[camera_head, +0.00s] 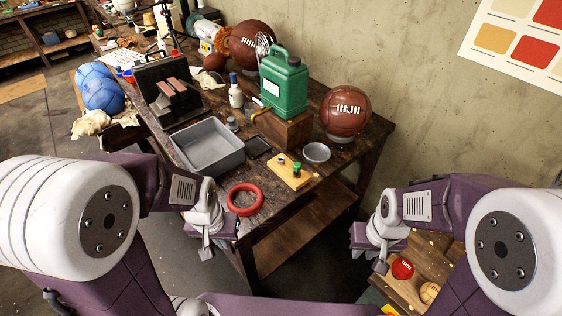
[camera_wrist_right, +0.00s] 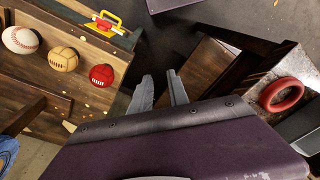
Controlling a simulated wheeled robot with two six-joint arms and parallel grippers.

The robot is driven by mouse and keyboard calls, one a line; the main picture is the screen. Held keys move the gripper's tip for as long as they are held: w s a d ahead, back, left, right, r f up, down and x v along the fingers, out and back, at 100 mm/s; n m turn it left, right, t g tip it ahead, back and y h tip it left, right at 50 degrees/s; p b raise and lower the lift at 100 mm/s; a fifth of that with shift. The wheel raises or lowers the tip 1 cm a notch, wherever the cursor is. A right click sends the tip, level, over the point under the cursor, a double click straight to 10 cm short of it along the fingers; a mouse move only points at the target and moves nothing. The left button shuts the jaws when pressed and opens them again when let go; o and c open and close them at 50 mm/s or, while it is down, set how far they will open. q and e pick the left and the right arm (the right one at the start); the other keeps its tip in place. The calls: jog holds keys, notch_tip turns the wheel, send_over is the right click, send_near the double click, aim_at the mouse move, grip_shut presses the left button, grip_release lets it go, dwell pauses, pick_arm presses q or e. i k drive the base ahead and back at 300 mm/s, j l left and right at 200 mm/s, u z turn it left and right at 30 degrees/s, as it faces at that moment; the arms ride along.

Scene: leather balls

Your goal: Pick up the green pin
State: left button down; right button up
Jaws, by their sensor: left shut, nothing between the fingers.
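The green pin (camera_head: 296,167) stands upright in a yellow block (camera_head: 288,176) on the workbench. A dark peg or hole (camera_head: 281,160) shows beside it on the block. My left gripper (camera_head: 206,252) is shut and empty, at the bench's front left edge, left of and nearer than the block. My right gripper (camera_head: 381,266) is right of the bench, well apart from the pin. The right wrist view shows its two fingers (camera_wrist_right: 161,88) apart with nothing between them. The pin does not show in that view.
A red ring (camera_head: 244,199) lies at the bench's front edge, also in the right wrist view (camera_wrist_right: 283,94). A grey tray (camera_head: 208,148), small grey dish (camera_head: 316,152), green canister (camera_head: 284,84) and brown ball (camera_head: 345,111) stand around the block. Several balls lie at lower right.

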aim_at(297, 166)
jog(key=i+j+u, duration=0.2)
jog(key=u, duration=0.3)
jog(key=i+j+u, duration=0.2)
jog(key=u, duration=0.25)
